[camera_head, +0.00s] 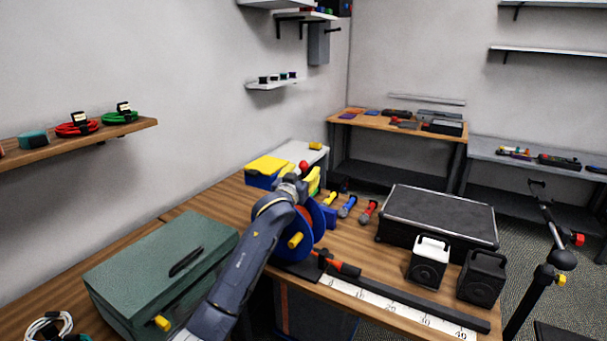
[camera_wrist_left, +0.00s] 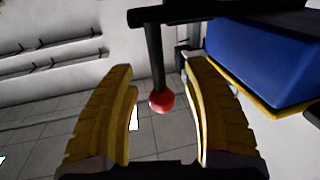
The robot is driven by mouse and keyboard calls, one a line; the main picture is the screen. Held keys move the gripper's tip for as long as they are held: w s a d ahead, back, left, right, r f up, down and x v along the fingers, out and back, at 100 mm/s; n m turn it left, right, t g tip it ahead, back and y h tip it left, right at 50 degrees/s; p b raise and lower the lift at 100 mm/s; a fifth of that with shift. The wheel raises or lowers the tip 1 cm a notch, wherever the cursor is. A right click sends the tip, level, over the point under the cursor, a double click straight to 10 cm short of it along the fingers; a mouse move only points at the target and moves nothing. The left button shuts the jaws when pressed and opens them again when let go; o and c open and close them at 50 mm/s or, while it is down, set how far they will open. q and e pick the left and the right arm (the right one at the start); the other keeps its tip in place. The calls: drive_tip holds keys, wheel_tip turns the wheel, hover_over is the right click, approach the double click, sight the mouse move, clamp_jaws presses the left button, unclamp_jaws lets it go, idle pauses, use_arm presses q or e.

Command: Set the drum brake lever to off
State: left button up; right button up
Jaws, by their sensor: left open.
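The drum brake lever shows in the left wrist view as a dark rod ending in a red ball knob (camera_wrist_left: 162,100). In the head view a red knob (camera_head: 304,165) shows just above my left gripper. The cable drum (camera_head: 318,217) has blue flanges and stands at the bench, partly behind my left arm. My left gripper (camera_wrist_left: 160,68) is open, with one yellow finger on each side of the lever. The knob sits between the fingers, with a visible gap on both sides. In the head view the fingers are partly hidden by the wrist. My right gripper is not in view.
A blue bin with a yellow lid (camera_head: 268,164) stands close behind the gripper. A green case (camera_head: 160,265) lies left of my arm. Several connectors (camera_head: 347,207), a black case (camera_head: 438,215) and a white ruler strip (camera_head: 400,308) lie to the right.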

use_arm(q)
clamp_jaws()
idle(0.3)
idle(0.3)
